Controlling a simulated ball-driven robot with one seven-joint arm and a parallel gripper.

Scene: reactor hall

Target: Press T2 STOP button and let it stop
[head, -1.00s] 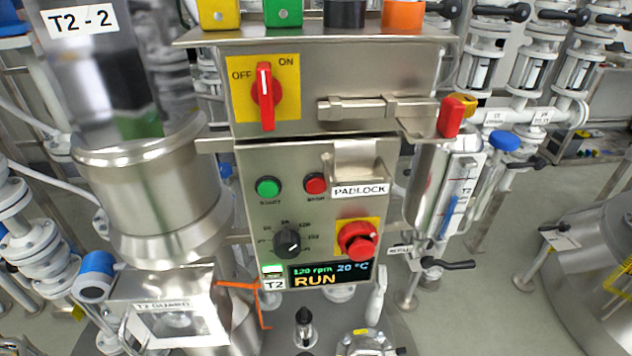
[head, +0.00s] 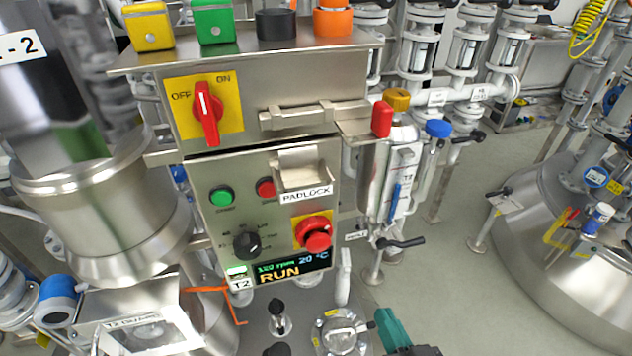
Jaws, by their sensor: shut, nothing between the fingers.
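The T2 control box (head: 262,165) stands in the middle of the head view, slightly tilted in the picture. Its small red button (head: 266,188), beside the green button (head: 221,196), is the STOP button; its label is too small to read surely. The display (head: 291,268) reads RUN, 120 rpm, 20 °C. A larger red mushroom button (head: 315,235) on a yellow plate sits lower right. The red switch (head: 207,113) is on a yellow OFF/ON plate. My gripper is not recognisable in view.
A red-tipped handle (head: 382,119) projects at the box's right side. Yellow, green, black and orange blocks stand on its top shelf. A steel vessel (head: 100,205) is close on the left. Grey floor (head: 445,290) is open on the right. A teal and dark part (head: 393,330) enters at the bottom.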

